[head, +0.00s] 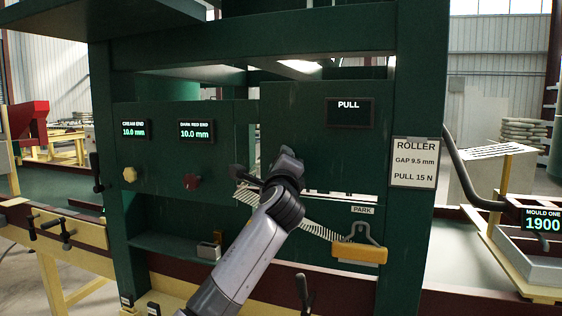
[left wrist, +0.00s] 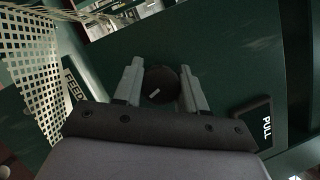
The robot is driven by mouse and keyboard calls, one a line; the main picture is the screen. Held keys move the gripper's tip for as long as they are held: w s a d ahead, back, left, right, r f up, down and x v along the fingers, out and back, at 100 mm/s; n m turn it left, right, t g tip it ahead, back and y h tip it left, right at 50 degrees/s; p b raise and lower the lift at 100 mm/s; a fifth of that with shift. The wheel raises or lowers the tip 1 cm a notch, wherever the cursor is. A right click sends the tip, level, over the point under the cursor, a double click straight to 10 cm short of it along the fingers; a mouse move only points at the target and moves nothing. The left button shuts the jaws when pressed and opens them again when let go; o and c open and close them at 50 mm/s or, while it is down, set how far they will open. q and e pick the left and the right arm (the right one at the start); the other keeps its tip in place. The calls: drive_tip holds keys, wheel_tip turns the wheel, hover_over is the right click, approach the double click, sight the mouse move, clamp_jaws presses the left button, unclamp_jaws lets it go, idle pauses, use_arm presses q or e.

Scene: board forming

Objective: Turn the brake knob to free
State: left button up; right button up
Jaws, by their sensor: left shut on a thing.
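A round black knob (left wrist: 162,86) with a short white mark sits on the green panel in the left wrist view. My left gripper (left wrist: 160,76) is shut on this knob, with one pale grey finger on each side of it. No lettering for brake or free is readable near it. In the head view my left arm reaches up from the bottom to the green machine, and its wrist hides the held knob. The right gripper is not in view.
A PULL display (head: 350,112) is above right. A yellow-handled tool (head: 359,253) hangs under a PARK label (head: 363,210). A pale perforated sheet (left wrist: 28,50) is left in the wrist view.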

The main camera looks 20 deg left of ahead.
use_arm(q)
drive_tip(key=n+g, duration=0.1)
drive_tip(key=n, duration=0.3)
drive_tip(key=shift+d+f+g, duration=0.1)
drive_tip(key=shift+f+g, duration=0.05)
drive_tip(key=shift+g, duration=0.25)
drive_tip(key=n+g, duration=0.1)
drive_tip(key=n, duration=0.3)
drive_tip(key=shift+g, duration=0.3)
drive_tip(key=n+g+h, duration=0.1)
drive_tip(key=n, duration=0.2)
drive_tip(key=n+h, duration=0.1)
drive_tip(key=n, duration=0.2)
drive_tip(key=shift+g, duration=0.4)
drive_tip(key=n+h, duration=0.2)
drive_tip(key=shift+n+g, duration=0.3)
drive_tip(key=n+h, duration=0.1)
drive_tip(key=n, duration=0.1)
drive_tip(key=shift+n+h, duration=0.3)
drive_tip(key=shift+h, duration=0.1)
drive_tip(key=n+h, duration=0.2)
drive_tip(key=shift+n, duration=0.4)
drive_tip(key=shift+r+n+h, duration=0.25)
drive_tip(key=shift+n+h, duration=0.45)
drive_tip(key=shift+n, duration=0.4)
